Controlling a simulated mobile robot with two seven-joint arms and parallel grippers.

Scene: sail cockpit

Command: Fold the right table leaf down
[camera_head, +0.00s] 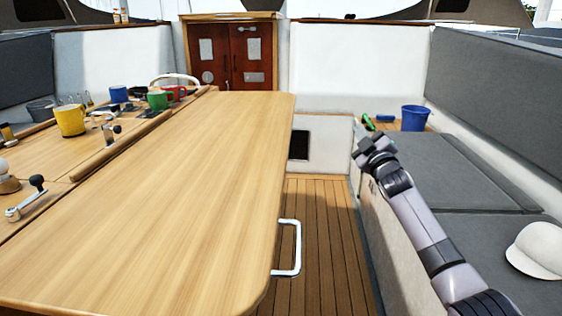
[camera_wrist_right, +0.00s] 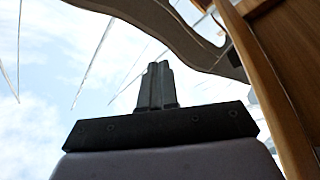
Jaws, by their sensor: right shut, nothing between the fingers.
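The right table leaf (camera_head: 190,190) is a broad light-wood panel that is up and looks level with the rest of the table. A white U-shaped handle (camera_head: 298,250) sticks out from its right edge near the front. My right gripper (camera_head: 364,146) is to the right of the leaf, apart from it, over the gap by the right bench. Its fingers (camera_wrist_right: 156,82) are shut together and empty in the right wrist view, pointing up towards sky. My left gripper is not in view.
The table's middle (camera_head: 50,175) holds a yellow mug (camera_head: 70,120), a green mug (camera_head: 158,100), a winch handle (camera_head: 26,198) and other items. Slatted floor (camera_head: 320,230) lies clear between leaf and grey bench (camera_head: 440,170). A blue bucket (camera_head: 414,118) and white cap (camera_head: 540,250) are at right.

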